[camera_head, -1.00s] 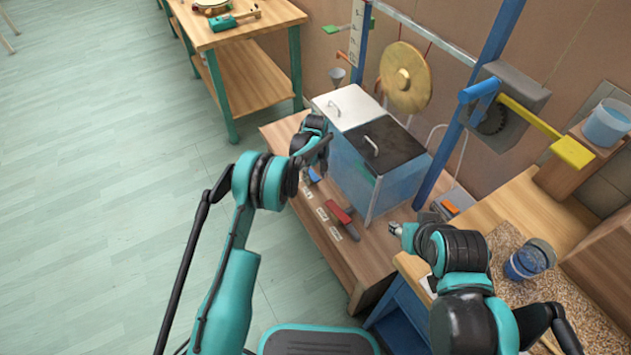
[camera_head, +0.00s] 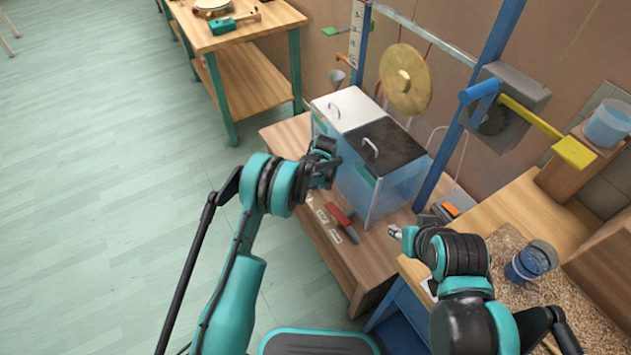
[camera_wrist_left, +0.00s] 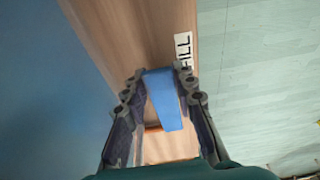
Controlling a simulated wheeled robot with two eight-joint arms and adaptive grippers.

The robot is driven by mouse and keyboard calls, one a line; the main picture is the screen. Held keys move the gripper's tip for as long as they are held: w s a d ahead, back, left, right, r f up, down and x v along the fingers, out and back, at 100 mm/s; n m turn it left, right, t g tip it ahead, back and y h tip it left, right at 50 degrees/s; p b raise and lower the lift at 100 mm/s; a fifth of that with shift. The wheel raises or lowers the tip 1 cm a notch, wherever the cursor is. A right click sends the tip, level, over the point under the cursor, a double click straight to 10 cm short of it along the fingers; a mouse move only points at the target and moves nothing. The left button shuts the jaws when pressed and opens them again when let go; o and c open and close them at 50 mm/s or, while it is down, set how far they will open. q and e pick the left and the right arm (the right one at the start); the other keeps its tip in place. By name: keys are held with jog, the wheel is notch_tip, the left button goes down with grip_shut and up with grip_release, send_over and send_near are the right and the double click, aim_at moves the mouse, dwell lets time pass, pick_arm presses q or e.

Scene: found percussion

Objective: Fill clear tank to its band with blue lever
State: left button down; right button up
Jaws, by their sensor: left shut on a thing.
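The blue lever (camera_wrist_left: 162,98) lies between the fingers of my left gripper (camera_wrist_left: 160,100) in the left wrist view, and the gripper is shut on it. In the head view my left gripper (camera_head: 325,158) is beside the tanks and hides the lever. The clear tank with a black lid (camera_head: 400,190) stands on the low wooden bench; its walls look bluish. I cannot make out its band or water level. A white-lidded tank (camera_head: 322,127) adjoins it.
A red-handled lever (camera_head: 343,220) and small labels lie along the bench front. One white label (camera_wrist_left: 184,50) is beside the blue lever. A gong (camera_head: 405,78) hangs behind the tanks. A blue cup (camera_head: 530,262) stands on the right table. Floor at left is clear.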

pick_arm(q)
jog(key=shift+f+t+y, duration=0.4)
jog(key=shift+t+y, duration=0.1)
jog(key=shift+t, duration=0.2)
jog(key=c, duration=1.2)
grip_release()
jog(key=shift+r, duration=0.1)
jog(key=v, duration=1.2)
jog(key=shift+s, duration=0.1)
